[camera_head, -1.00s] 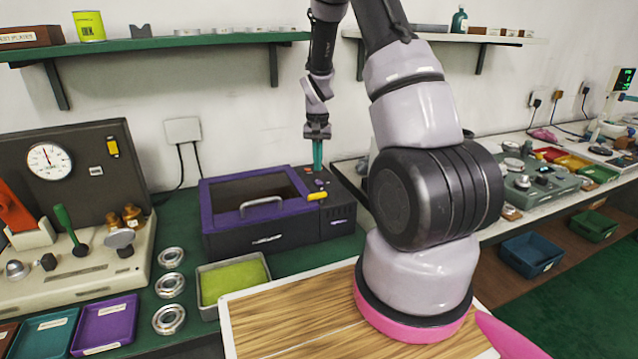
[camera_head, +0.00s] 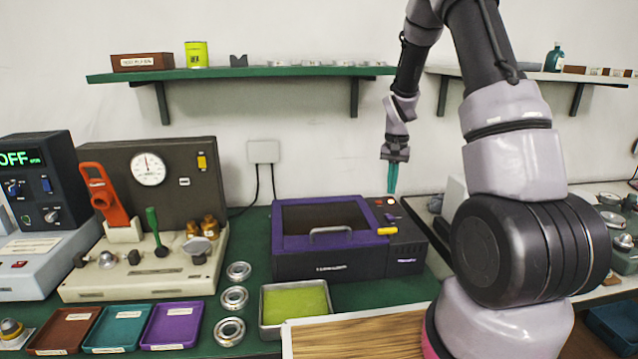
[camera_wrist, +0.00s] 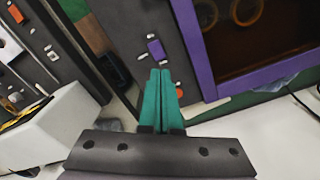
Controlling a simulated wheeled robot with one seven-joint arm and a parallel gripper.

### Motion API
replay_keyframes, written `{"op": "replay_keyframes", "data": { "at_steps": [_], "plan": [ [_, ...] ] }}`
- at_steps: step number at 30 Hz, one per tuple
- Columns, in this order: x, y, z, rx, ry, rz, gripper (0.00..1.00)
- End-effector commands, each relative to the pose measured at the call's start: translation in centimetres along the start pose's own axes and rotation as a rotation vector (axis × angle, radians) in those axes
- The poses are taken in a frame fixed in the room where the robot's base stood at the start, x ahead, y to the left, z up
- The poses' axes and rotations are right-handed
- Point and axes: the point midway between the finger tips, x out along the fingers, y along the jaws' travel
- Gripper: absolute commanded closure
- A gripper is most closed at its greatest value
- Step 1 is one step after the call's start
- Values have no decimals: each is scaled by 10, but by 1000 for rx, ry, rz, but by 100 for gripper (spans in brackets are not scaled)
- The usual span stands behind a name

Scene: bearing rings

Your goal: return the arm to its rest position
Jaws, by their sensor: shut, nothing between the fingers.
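My gripper (camera_head: 392,178) hangs from my arm with its teal fingers pointing down, above the right end of the purple-and-black machine (camera_head: 326,266). In the wrist view the two teal fingers (camera_wrist: 160,98) lie together with nothing between them. The machine's purple frame and dark window (camera_wrist: 250,40) show at the right of the wrist view. Whether the fingertips touch the machine's control panel cannot be told from the head view; they appear close to it.
Three metal rings (camera_head: 234,298) stand in a column left of a tray with a green pad (camera_head: 296,303). A gauge station (camera_head: 150,260) and brown, teal and purple trays (camera_head: 172,326) are farther left. A green shelf (camera_head: 290,72) runs along the wall above.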

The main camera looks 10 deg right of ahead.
Motion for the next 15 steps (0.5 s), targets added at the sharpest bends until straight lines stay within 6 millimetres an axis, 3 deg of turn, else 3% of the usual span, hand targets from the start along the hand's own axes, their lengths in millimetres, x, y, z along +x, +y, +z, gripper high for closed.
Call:
{"op": "replay_keyframes", "data": {
  "at_steps": [5,8,15],
  "plan": [
    [-60,-4,17,-8,55,-55,100],
    [-106,-4,38,-19,100,-101,100],
    [-199,5,102,-53,207,-206,100]
  ]
}}
